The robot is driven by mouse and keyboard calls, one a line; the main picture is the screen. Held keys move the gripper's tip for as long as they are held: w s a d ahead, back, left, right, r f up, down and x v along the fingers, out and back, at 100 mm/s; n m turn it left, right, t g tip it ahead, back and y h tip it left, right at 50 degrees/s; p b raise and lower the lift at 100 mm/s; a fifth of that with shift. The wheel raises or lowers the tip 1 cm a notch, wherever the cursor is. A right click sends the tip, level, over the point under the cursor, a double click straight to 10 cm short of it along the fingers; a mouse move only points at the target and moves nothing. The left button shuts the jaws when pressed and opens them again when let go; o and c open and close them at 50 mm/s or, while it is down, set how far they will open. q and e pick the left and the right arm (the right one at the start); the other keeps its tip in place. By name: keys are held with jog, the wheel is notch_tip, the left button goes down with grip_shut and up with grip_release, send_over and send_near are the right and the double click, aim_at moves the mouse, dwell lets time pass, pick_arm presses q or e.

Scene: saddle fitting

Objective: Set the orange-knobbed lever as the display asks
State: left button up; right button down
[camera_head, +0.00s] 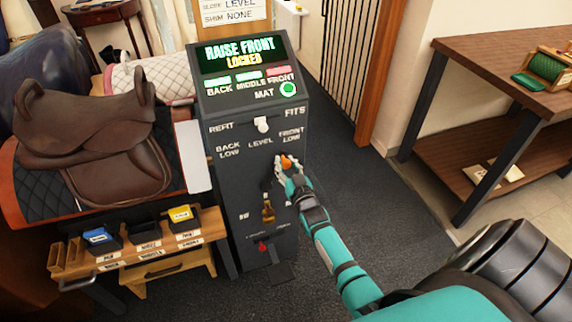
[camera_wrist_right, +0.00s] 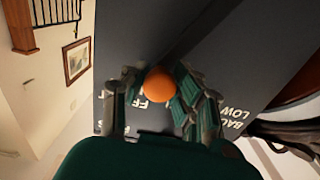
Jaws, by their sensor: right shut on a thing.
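The orange knob (camera_head: 287,161) of the lever sits at the right of its row on the dark cabinet (camera_head: 225,150), just below the FRONT LOW label. BACK LOW and LEVEL are to its left. My right gripper (camera_head: 284,168) is shut on the knob; in the right wrist view the knob (camera_wrist_right: 159,84) is between the fingers (camera_wrist_right: 155,95). The lever's stem is mostly hidden by the hand. The display (camera_head: 241,53) reads RAISE FRONT, LOCKED. Below it, the BACK and MIDDLE lamps are green, the FRONT lamp (camera_head: 279,71) is red and the MAT lamp (camera_head: 288,89) is green. My left gripper is not in view.
A white-knobbed lever (camera_head: 262,125) stands between REFIT and FITS. A brass-coloured handle (camera_head: 268,212) and a red lever (camera_head: 262,247) are lower on the cabinet. A brown saddle (camera_head: 85,125) and a bench with bins (camera_head: 150,256) stand left. Open floor lies right, before a wooden table (camera_head: 500,70).

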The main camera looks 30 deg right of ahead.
jog(key=shift+a+r, duration=0.15)
jog(key=shift+a, duration=0.05)
jog(key=a+n, duration=0.1)
jog(key=w+a+n, duration=0.1)
jog(key=a+n, duration=0.1)
jog(key=a+r+n+p, duration=0.1)
jog(key=a+n, duration=0.1)
jog(key=shift+w+a, duration=0.2)
jog(key=shift+a, duration=0.05)
jog(key=c, duration=1)
grip_release()
jog(key=shift+s, duration=0.1)
jog(key=v, duration=1.2)
jog(key=shift+d, duration=0.1)
